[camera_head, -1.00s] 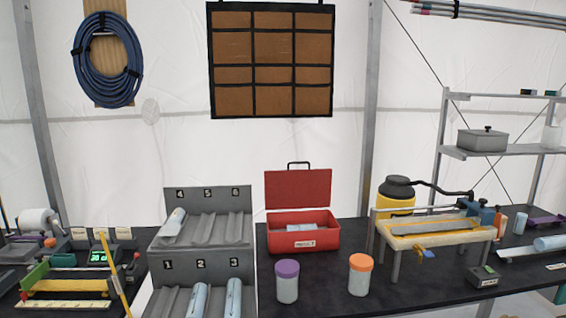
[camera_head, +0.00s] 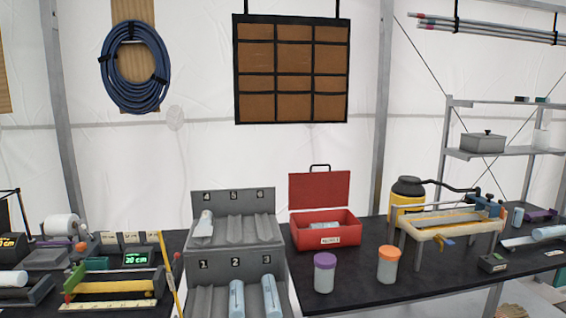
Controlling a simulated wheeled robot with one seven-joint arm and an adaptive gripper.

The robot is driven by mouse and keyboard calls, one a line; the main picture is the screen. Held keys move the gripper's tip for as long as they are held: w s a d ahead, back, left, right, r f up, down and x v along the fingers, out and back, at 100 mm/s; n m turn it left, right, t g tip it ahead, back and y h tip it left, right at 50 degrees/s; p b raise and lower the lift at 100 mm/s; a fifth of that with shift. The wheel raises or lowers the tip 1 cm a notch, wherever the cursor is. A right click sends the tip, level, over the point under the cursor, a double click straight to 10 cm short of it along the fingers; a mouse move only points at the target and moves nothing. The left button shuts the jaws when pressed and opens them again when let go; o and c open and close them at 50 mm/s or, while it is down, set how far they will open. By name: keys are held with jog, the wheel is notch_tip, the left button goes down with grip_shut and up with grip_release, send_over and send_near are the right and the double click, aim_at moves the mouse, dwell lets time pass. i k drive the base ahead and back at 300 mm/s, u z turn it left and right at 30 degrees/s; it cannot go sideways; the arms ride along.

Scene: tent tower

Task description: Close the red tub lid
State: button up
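The red tub (camera_head: 336,240) stands on the black bench, right of the centre of the head view. Its red lid (camera_head: 320,192) stands open and upright at the back edge, with a black handle on its top edge. Something pale lies inside the tub, and a white label is on its front. My gripper is not in view.
A jar with a purple cap (camera_head: 324,277) and a jar with an orange cap (camera_head: 388,268) stand in front of the tub. A grey numbered rack (camera_head: 266,264) with pale tubes is to its left. A yellow-topped stand (camera_head: 452,229) and a yellow container (camera_head: 407,203) are to its right.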

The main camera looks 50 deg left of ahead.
aim_at(330, 189)
jog(key=u, duration=1.6)
